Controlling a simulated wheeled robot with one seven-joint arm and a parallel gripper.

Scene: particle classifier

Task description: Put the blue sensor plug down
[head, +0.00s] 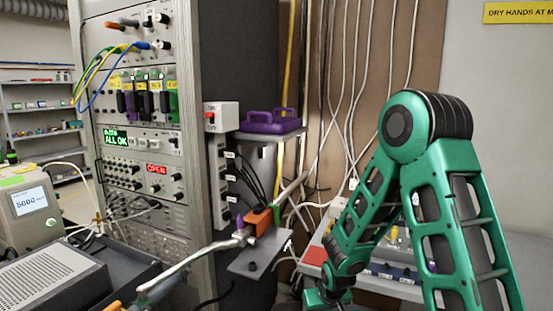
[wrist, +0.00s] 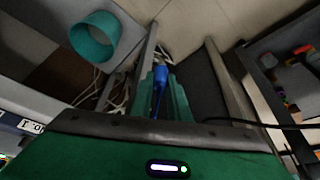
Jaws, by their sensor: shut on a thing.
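The blue sensor plug (wrist: 160,76) is between the two green fingers of my gripper (wrist: 160,84) in the wrist view. My gripper is shut on it. A blue lead runs from the plug back toward the palm. Beyond the fingertips is pale floor, and I see no surface touching the plug. In the head view my green arm reaches down to the bottom edge, where the fingers and the held plug cannot be made out. Another blue plug (head: 143,45) with a blue lead sits high on the instrument rack (head: 185,120) in the head view.
In the wrist view a teal ring (wrist: 93,38) lies on a grey surface at upper left. Grey posts flank the fingers, and shelves with small coloured parts (wrist: 300,75) stand at right. In the head view, a grey ledge (head: 245,268) and a bench (head: 400,282) border the arm.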

